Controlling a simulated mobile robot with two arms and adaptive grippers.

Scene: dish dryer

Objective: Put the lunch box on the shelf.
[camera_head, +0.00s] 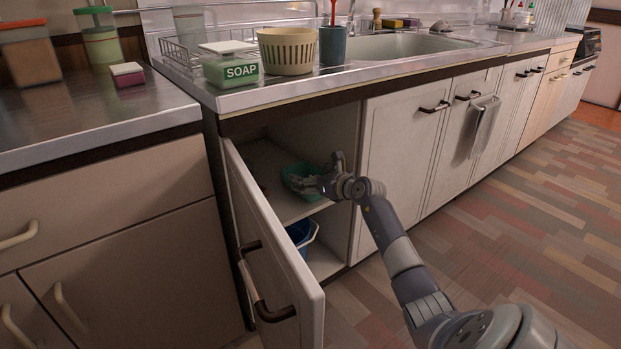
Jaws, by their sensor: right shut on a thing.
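A small green box (299,171), which looks like the lunch box, is inside the open cabinet under the sink counter, at the level of the shelf (284,207). My right gripper (302,184) reaches into the cabinet and is shut on the near side of the box. The gripper hides part of the box. I cannot tell whether the box rests on the shelf or is slightly above it. My left gripper is not in view.
The cabinet door (272,255) stands open to the left of my right arm. A blue bucket (303,232) sits below the shelf. A soap box (231,65), a cream basket (287,51) and a dark cup (333,45) stand on the counter above.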

